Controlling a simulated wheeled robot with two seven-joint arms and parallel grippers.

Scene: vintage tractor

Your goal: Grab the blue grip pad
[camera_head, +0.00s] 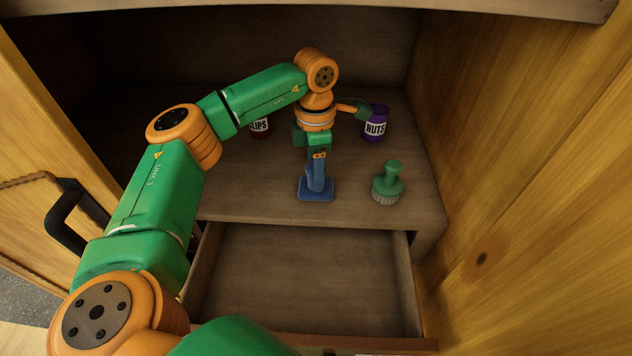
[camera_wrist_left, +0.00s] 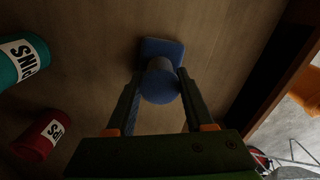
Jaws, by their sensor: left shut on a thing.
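The blue grip pad (camera_head: 316,190) stands upright on the cabinet shelf, with a flat square base and a round handle. My left gripper (camera_head: 317,172) reaches down from above and is shut on its handle. In the left wrist view the round blue top of the grip pad (camera_wrist_left: 161,84) sits between the two fingers of the left gripper (camera_wrist_left: 160,76), and its base shows beyond them. The fingers hide part of the handle in the head view. The base appears to rest on the shelf. My right gripper is not in view.
A green brush (camera_head: 387,184) stands to the right of the pad. A purple NUTS can (camera_head: 375,124) and a partly hidden red can (camera_head: 261,128) are behind. A teal can (camera_wrist_left: 22,60) shows in the left wrist view. An open, empty drawer (camera_head: 300,275) lies below the shelf.

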